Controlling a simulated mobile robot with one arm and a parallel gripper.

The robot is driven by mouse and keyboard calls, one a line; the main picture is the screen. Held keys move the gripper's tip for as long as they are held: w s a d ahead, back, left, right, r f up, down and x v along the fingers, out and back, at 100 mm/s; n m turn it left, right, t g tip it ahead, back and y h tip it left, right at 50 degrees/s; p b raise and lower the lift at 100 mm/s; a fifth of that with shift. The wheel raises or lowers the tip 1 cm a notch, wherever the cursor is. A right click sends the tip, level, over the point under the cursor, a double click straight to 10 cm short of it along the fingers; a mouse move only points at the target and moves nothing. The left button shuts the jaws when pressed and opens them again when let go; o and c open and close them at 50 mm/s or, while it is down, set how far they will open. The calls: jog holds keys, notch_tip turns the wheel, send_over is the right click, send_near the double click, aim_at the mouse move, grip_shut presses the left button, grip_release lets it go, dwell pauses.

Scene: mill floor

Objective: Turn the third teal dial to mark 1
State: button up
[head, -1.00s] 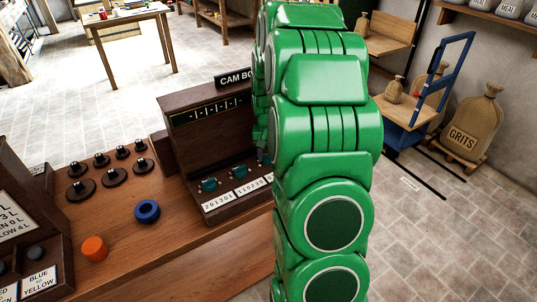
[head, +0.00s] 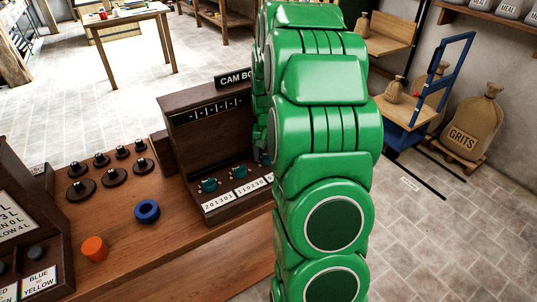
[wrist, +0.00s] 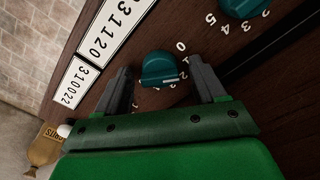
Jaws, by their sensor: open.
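A teal dial (wrist: 160,68) sits between the two fingers of my gripper (wrist: 158,80) in the wrist view. The gripper is open, with one finger on each side of the dial; I cannot tell whether either touches it. White numbers curve round the dial's right side, and a short white line shows on its lower face. I cannot tell exactly which number it points to. Another teal dial (wrist: 243,7) is at the top right. In the head view, two teal dials (head: 209,185) (head: 239,171) show on the dark wooden cam box (head: 195,150); my arm hides the gripper and the box's right side.
White number cards (head: 218,203) lie in front of the dials. On the bench (head: 180,255) to the left are a blue ring (head: 147,211), an orange piece (head: 95,248) and several dark knobs (head: 115,177). A grits sack (head: 475,125) stands on the right.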

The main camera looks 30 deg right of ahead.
notch_tip(320, 180, up, 8)
jog(key=shift+f, duration=0.15)
dwell(0.3)
dwell(0.4)
